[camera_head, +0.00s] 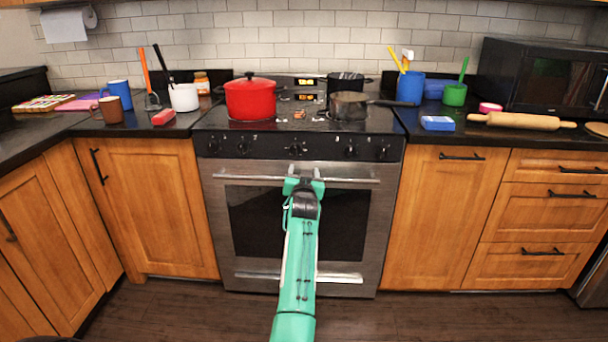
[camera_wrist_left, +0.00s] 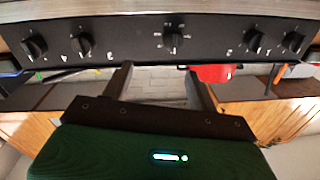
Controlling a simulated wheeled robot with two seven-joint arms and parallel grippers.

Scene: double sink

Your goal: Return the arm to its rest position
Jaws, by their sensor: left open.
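My green left arm (camera_head: 297,270) reaches forward from the bottom of the head view to the stove front. Its left gripper (camera_head: 304,173) is in front of the oven door, at the height of the oven handle (camera_head: 240,178) and below the knobs. I cannot tell whether it touches the handle. In the left wrist view the two dark fingers of the left gripper (camera_wrist_left: 158,78) stand apart with nothing held between them. The knob panel (camera_wrist_left: 205,42) is close in front of them. My right gripper is in neither view.
A red pot (camera_head: 250,98) and a dark saucepan (camera_head: 348,106) stand on the stove (camera_head: 220,118). The counters hold a white pot (camera_head: 184,97), mugs, utensil holders and a rolling pin (camera_head: 525,121). A microwave (camera_head: 545,75) is at right. The floor (camera_head: 160,315) before the cabinets looks clear.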

